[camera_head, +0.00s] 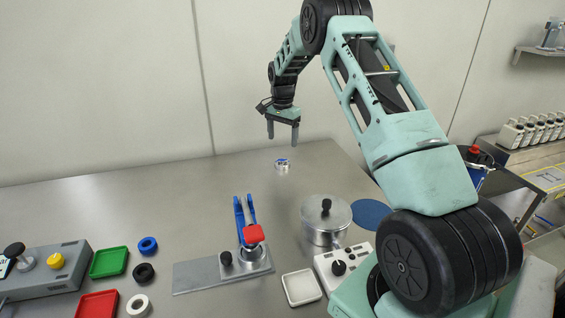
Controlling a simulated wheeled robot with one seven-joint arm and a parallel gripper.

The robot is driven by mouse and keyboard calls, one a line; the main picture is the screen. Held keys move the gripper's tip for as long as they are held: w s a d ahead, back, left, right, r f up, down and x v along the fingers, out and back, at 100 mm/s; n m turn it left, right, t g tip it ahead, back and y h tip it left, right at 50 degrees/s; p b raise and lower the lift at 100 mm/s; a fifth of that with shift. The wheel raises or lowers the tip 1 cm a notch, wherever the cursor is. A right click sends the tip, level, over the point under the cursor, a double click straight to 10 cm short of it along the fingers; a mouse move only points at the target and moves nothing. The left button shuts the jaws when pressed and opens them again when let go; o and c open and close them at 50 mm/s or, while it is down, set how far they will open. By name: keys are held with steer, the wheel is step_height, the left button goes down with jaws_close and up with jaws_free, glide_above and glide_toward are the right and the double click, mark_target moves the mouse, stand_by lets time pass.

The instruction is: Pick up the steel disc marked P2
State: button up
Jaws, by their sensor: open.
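A small round silvery object (282,168) with blue and white on top sits on the steel table (185,195) towards the back. It may be the disc marked P2, but no marking is readable at this size. My gripper (283,138) points down above this object, with a clear gap between. Its two fingers are apart with nothing between them.
A lidded steel pot (327,222) stands in front of the small object, with a blue round mat (371,213) to its right. A fixture with blue prongs and a red block (254,234) is front left. Green (109,262) and red (97,304) trays and several rings lie further left. The back left table is clear.

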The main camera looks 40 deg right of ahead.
mark_target(282, 162)
step_height(282, 162, down, 4)
steer(key=shift+r+p, duration=0.2)
steer(key=shift+p, duration=0.2)
steer(key=shift+s+a+f+p, duration=0.15)
steer(key=shift+f+p, duration=0.5)
steer(key=shift+f, duration=0.75)
steer(key=shift+w+a+f+p, duration=0.1)
steer(key=shift+f+p, duration=0.5)
steer(key=shift+f, duration=0.8)
steer(key=c, duration=1.3)
